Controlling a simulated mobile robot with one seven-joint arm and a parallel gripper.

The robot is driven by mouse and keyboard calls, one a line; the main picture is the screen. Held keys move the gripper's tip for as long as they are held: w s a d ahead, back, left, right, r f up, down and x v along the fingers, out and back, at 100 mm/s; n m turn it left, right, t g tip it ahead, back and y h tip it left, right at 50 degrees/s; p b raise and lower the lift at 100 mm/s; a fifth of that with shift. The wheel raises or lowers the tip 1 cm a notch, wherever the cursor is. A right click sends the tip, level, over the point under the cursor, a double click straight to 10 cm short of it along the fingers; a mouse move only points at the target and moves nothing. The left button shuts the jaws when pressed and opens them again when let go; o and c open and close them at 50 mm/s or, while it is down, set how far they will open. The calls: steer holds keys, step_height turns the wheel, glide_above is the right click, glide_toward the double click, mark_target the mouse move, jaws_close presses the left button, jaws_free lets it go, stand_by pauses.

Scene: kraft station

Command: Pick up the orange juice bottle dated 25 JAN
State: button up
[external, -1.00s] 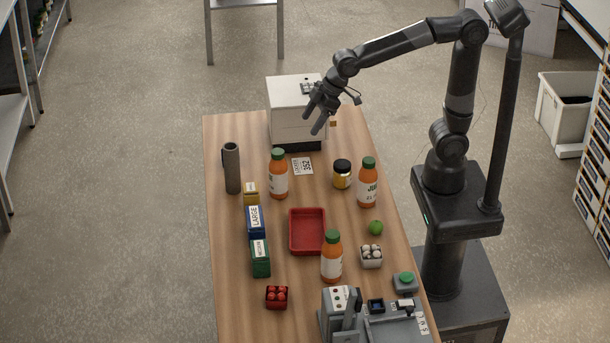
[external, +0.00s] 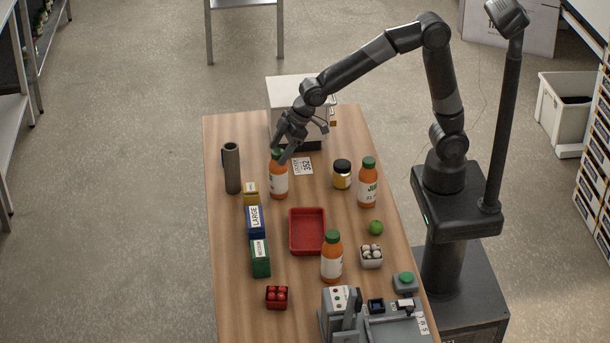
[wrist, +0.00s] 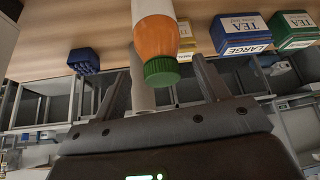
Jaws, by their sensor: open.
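Three orange juice bottles with green caps stand on the table: one at the back left (external: 278,180), one at the right (external: 367,185) and one nearer the front (external: 331,258). Their dates are too small to read. My gripper (external: 282,155) is open at the cap of the back left bottle. In the wrist view that bottle (wrist: 156,40) hangs upside down in the picture, its green cap between the two spread fingers of my gripper (wrist: 168,88). I cannot tell whether a finger touches it.
A dark grey cylinder (external: 232,168) stands left of the back bottle, with a white machine (external: 290,98) behind. Tea boxes (external: 256,222), a red tray (external: 293,248), a yellow jar (external: 341,175) and a lime (external: 376,227) stand around. Bare wood lies at the front left.

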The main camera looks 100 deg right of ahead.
mark_target(278, 173)
steer(key=shift+x, duration=1.75)
steer(key=shift+a, duration=0.1)
steer(key=shift+c, duration=0.5)
jaws_close()
